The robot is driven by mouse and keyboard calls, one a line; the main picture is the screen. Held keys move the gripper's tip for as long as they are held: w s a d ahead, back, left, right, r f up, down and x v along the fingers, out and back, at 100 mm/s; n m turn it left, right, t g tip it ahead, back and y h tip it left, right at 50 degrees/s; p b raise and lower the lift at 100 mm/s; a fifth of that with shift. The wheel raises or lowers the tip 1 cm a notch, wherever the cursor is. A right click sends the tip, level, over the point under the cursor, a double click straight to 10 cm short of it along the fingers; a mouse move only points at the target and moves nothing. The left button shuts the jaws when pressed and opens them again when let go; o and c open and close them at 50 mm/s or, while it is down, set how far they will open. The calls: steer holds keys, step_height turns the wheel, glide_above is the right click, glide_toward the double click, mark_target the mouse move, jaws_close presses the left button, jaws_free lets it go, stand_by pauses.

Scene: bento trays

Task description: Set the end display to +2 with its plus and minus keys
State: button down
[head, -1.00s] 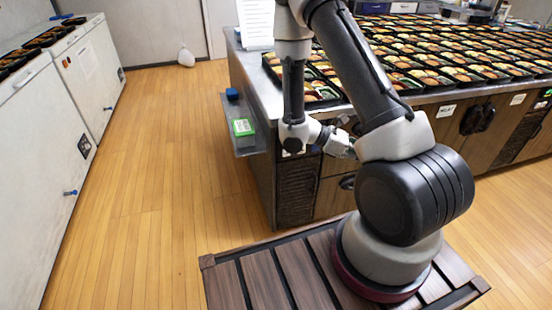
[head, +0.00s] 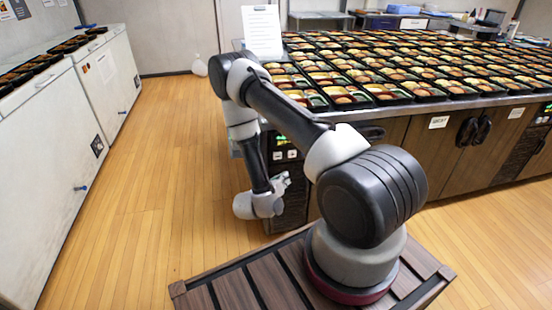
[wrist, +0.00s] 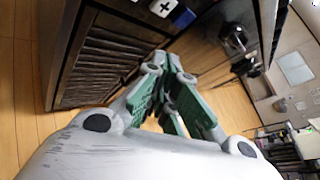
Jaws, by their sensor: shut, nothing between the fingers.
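The end display (head: 281,139) shows as a small green-lit patch on the end of the counter, partly behind my arm; its reading is too small to make out. Two small light keys (head: 285,155) sit just below it. In the wrist view a white key with a plus mark (wrist: 163,6) and a blue key (wrist: 183,17) show at the top edge, and the display is out of frame. My gripper (head: 284,180) is shut and empty, a little below the keys in the head view. In the wrist view its green-padded fingers (wrist: 170,68) meet apart from the keys.
The counter (head: 400,112) carries many filled bento trays. A slatted dark panel (wrist: 115,58) lies below the keys. A white sheet (head: 262,32) stands at the counter's corner. White chest units (head: 60,110) line the left, with open wooden floor (head: 150,210) between.

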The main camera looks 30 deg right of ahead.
steer(key=w+d, duration=0.2)
steer(key=w, duration=0.6)
steer(key=shift+w+d, duration=0.2)
steer(key=shift+d, duration=0.1)
steer(key=shift+w, duration=0.1)
stand_by(1.4)
steer(key=shift+w+d, duration=0.1)
steer(key=shift+w, duration=0.2)
steer(key=shift+w+d, duration=0.1)
steer(key=shift+w, duration=0.35)
stand_by(0.8)
steer(key=shift+s, duration=0.15)
steer(key=shift+s+a, duration=0.2)
steer(key=shift+s, duration=0.5)
steer(key=shift+s+a, duration=0.25)
steer(key=shift+s, duration=0.55)
steer(key=shift+s+a, duration=0.2)
steer(key=shift+s, duration=0.6)
steer(key=shift+s+a, duration=0.25)
steer(key=shift+s, duration=0.55)
